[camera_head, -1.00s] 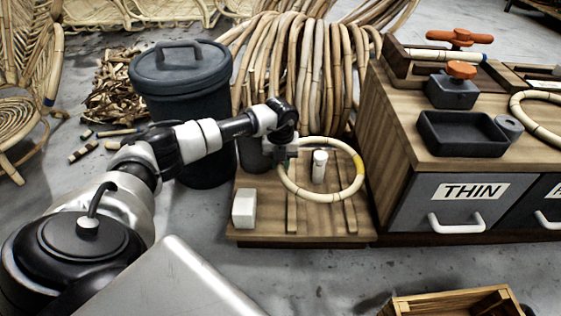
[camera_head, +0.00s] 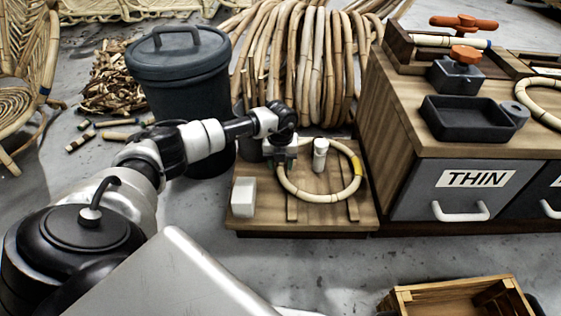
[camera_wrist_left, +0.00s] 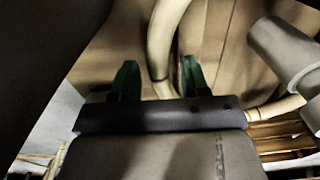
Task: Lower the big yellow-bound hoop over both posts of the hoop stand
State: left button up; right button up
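The big hoop (camera_head: 322,197) is pale rattan with a yellow binding (camera_head: 355,166) on its right side. It sits low over the wooden hoop stand (camera_head: 265,218), around the white upright post (camera_head: 320,155). I cannot tell whether it touches the base all round. The second post is not clearly seen; my left arm covers the area at the hoop's left. My left gripper (camera_head: 286,158) is at the hoop's left side. In the left wrist view its green fingers (camera_wrist_left: 159,80) stand apart, with the rattan (camera_wrist_left: 163,45) between them and some gap beside it. My right gripper is out of view.
A white block (camera_head: 243,197) stands at the stand's left. A dark lidded bin (camera_head: 180,75) and coiled rattan poles (camera_head: 300,65) are behind. The workbench with the THIN drawer (camera_head: 465,190) is close on the right. A wooden crate (camera_head: 440,300) is in front.

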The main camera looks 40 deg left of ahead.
pick_arm(q)
jog(key=shift+o, duration=0.8)
jog(key=shift+r, duration=0.1)
notch_tip(320, 180, up, 11)
jog(key=p, duration=0.8)
jog(key=shift+f, duration=0.2)
